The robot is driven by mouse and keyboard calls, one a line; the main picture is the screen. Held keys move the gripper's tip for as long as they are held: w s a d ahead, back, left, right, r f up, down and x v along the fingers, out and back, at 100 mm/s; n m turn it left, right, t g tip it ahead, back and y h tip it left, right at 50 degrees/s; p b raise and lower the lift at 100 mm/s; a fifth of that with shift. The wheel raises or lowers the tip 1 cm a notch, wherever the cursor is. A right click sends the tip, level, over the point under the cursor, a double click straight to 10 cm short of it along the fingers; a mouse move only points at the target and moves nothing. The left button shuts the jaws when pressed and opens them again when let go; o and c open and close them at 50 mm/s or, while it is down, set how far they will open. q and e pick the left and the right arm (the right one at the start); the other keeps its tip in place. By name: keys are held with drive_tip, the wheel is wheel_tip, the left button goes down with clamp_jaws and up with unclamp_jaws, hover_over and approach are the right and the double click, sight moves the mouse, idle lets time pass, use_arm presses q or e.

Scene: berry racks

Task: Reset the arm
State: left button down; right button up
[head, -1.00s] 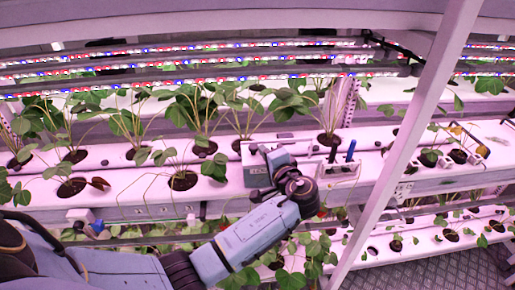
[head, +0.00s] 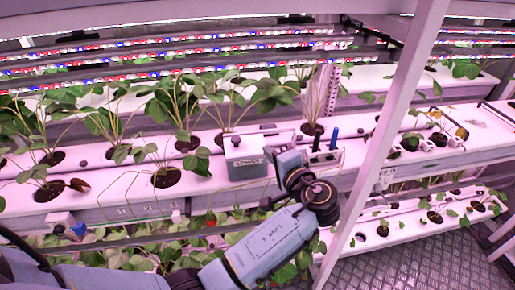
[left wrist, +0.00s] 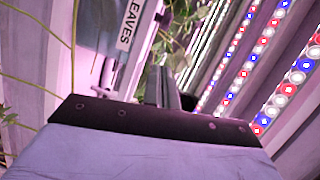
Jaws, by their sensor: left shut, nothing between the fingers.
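My left arm reaches up from the bottom left in the head view, and its wrist stands before the front of the white rack shelf. My left gripper (head: 288,160) is mostly hidden behind the wrist there, just right of a grey box with a handle (head: 245,165). In the left wrist view the gripper (left wrist: 160,85) shows as dark fingers close together, with nothing between them. The box's "LEAVES" label (left wrist: 128,25) shows beyond the fingers, to the left. I cannot tell whether the gripper touches the box. My right gripper is not in view.
Strawberry plants grow from holes in the white shelf (head: 110,205). A white holder (head: 322,157) with a black and a blue handle stands right of the box. A slanted rack post (head: 385,135) rises right of my arm. A lower planted shelf (head: 410,230) lies below.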

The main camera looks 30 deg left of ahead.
use_arm(q)
drive_tip(key=f+v, duration=0.1)
drive_tip(key=v, duration=0.4)
wheel_tip(320, 180, down, 22)
drive_tip(key=s+m+h+b, duration=0.1)
drive_tip(key=m+h+b, duration=0.3)
drive_tip(key=h, duration=0.1)
drive_tip(key=s+a+f+g+h+b, duration=0.15)
drive_tip(key=s+f, duration=0.25)
drive_tip(key=f, duration=0.5)
drive_tip(key=s+f+g+h, duration=0.2)
drive_tip(key=s+f, duration=0.2)
drive_tip(key=f, duration=0.4)
drive_tip(key=s+a+f+n+g+h+b, duration=0.1)
drive_tip(key=s+a+f+n, duration=0.1)
drive_tip(key=s+f, duration=0.6)
drive_tip(key=s+a+f+n+g+h+b, duration=0.2)
drive_tip(key=s+f, duration=0.6)
drive_tip(key=s, duration=0.8)
drive_tip(key=s+a+f+n+g+h+b, duration=0.1)
drive_tip(key=s+a+f+n+g+b, duration=0.1)
drive_tip(key=s+f, duration=0.7)
drive_tip(key=s+a+n, duration=0.1)
drive_tip(key=s, duration=0.2)
drive_tip(key=shift+s+a, duration=0.15)
drive_tip(key=shift+s, duration=0.05)
drive_tip(key=shift+h, duration=0.25)
